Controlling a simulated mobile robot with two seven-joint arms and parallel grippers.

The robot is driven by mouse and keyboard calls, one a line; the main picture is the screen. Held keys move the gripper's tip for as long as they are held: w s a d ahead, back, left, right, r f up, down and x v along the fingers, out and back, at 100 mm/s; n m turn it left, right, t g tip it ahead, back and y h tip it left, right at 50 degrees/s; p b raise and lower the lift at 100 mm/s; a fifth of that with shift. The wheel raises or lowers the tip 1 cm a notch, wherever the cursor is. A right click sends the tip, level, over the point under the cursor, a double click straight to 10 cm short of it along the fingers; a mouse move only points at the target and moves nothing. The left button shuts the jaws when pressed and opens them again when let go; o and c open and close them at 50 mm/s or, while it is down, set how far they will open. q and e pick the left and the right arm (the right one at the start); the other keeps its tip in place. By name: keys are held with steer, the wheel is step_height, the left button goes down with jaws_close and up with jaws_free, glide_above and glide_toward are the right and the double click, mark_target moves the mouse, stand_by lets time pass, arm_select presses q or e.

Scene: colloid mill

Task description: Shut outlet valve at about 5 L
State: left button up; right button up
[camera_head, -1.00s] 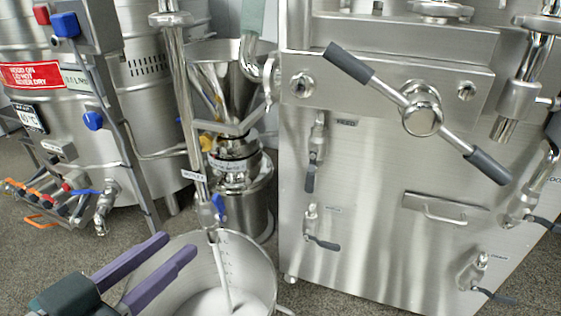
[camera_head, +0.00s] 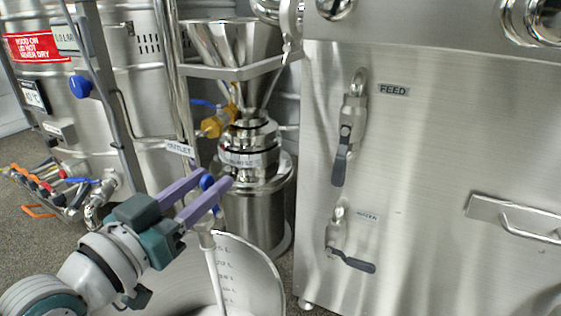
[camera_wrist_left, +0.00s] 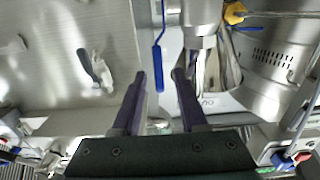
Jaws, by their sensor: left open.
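The outlet valve has a blue handle (camera_head: 206,182) below the OUTLET label (camera_head: 180,149), on a steel pipe above the bucket. A white stream (camera_head: 216,278) runs from its spout into the graduated steel bucket (camera_head: 262,272); the liquid level is mostly cut off by the frame's bottom edge. My left gripper (camera_head: 219,183) is open, its purple fingers at the valve, with the blue handle close to the fingertips. In the left wrist view, a long blue lever (camera_wrist_left: 157,68) shows between the open fingers (camera_wrist_left: 160,76); I cannot tell whether they touch it. My right gripper is out of view.
The colloid mill with its hopper (camera_head: 232,42) and yellow-handled valve (camera_head: 217,123) stands behind the outlet. A big steel cabinet with FEED valve (camera_head: 346,130) is close on the right. A steel tank (camera_head: 140,70) with hoses is at the left.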

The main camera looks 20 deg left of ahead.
arm_select(q)
steer(key=shift+w+d, duration=0.1)
steer(key=shift+w, duration=0.45)
jaws_close()
stand_by(1.1)
